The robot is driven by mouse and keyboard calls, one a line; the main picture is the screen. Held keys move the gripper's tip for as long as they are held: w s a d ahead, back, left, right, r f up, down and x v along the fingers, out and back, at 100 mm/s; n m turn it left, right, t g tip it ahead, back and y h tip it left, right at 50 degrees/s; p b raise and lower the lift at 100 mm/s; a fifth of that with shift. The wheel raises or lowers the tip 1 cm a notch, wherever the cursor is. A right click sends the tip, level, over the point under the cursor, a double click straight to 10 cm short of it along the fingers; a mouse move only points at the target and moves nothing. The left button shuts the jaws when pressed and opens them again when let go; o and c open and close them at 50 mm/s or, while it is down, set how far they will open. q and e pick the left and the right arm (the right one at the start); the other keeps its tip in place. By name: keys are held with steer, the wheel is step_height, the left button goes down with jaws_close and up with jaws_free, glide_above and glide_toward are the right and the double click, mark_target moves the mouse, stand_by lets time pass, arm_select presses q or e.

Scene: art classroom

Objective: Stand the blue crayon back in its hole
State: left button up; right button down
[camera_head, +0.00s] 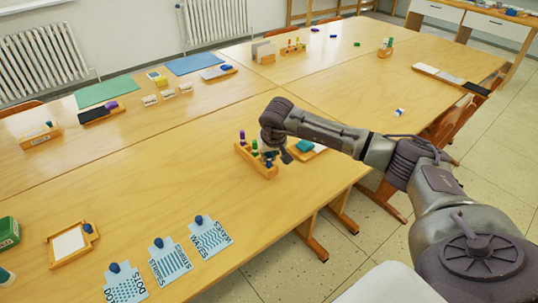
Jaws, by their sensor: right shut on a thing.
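The wooden crayon holder (251,164) stands near the middle of the table in the head view, with purple (242,135) and green (254,145) crayons upright in it. My right gripper (273,153) reaches in from the right and is just over the holder's right end, pointing down. It is shut on what appears to be the blue crayon (269,160), a small dark blue piece below the fingers. The arm and fingers hide part of it, and I cannot tell whether its lower end is inside a hole. My left gripper is not in view.
A teal item on a small wooden tray (308,150) lies right of the holder, close to my wrist. Blue texture cards (168,257) with knobs and a wooden frame (70,243) lie at the front left. Bare tabletop (150,185) lies left of the holder.

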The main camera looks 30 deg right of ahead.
steer(key=shift+f+b, duration=0.3)
steer(key=shift+f, duration=0.05)
stand_by(0.5)
steer(key=c, duration=1.1)
jaws_free()
steer(key=shift+o, duration=0.2)
steer(key=shift+o, duration=1.3)
steer(key=shift+r, duration=0.1)
steer(key=shift+r+p, duration=2)
steer(key=shift+r, duration=0.95)
